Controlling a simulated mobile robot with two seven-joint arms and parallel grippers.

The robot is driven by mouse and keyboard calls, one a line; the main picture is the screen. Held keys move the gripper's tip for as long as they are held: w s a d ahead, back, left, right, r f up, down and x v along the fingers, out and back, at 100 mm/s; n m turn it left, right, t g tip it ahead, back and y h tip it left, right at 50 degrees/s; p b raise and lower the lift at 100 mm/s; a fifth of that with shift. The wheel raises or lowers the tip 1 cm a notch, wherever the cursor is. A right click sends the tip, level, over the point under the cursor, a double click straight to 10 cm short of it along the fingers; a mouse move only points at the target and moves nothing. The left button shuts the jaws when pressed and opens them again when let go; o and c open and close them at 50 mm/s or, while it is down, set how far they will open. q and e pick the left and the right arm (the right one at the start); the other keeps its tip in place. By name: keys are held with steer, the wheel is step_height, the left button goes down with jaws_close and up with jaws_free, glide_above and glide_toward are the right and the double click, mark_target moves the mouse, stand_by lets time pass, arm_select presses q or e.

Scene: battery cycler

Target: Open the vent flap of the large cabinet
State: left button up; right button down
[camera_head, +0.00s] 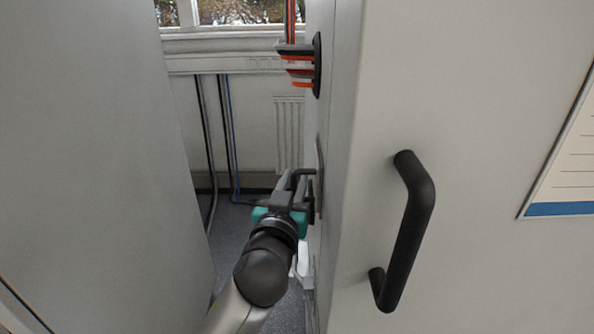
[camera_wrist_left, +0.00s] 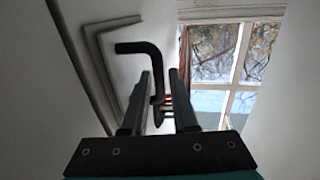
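The large cabinet (camera_head: 465,110) fills the right of the head view. On its narrow left side a thin panel, which seems to be the vent flap (camera_head: 319,185), shows almost edge-on. A black bent handle (camera_wrist_left: 140,48) stands out from the pale surface in the left wrist view. My left gripper (camera_head: 297,188) is at this handle; in the wrist view the gripper (camera_wrist_left: 161,75) has its fingers apart, with the handle's bar showing between them. I cannot tell whether a finger touches it. The flap's opening angle cannot be made out. My right gripper is out of view.
A black door handle (camera_head: 415,230) sticks out from the cabinet's front. Orange-and-grey connectors (camera_head: 299,65) project from its side above my gripper. A grey panel (camera_head: 90,150) bounds the narrow gap on the left. Cables and a window (camera_head: 230,12) are behind.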

arm_select(q)
steer(key=shift+w+d, duration=0.15)
steer(key=shift+w, duration=0.6)
steer(key=shift+w+d, duration=0.15)
steer(key=shift+w, duration=0.6)
jaws_close()
stand_by(0.4)
